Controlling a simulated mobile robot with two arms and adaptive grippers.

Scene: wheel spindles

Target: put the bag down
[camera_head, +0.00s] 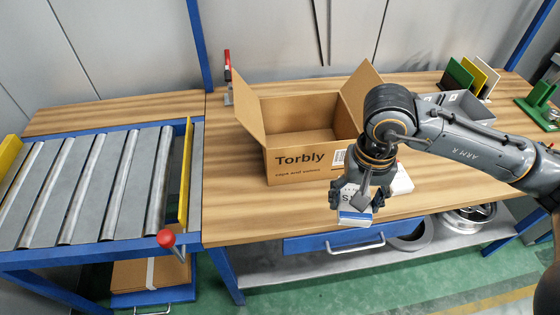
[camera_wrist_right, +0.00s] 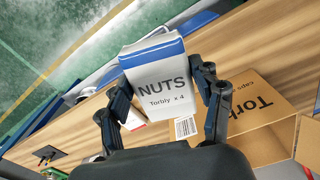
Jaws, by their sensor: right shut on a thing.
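The bag, a white and blue pack printed "NUTS Torbly x 4" (camera_wrist_right: 158,85), is between the fingers of my right gripper (camera_wrist_right: 163,98). In the head view, my right gripper (camera_head: 352,196) holds the bag (camera_head: 355,217) near the front edge of the wooden bench, right of and in front of the open box. The fingers hide part of the bag there. I cannot tell whether its underside touches the bench. My left gripper is not in view.
An open cardboard box (camera_head: 285,168) marked "Torbly" stands on the bench (camera_head: 235,215). A white item (camera_head: 402,180) lies beside my right gripper. A roller conveyor (camera_head: 85,185) is at left. A grey bin (camera_head: 468,105) stands behind my right arm. Bare bench lies left of the box.

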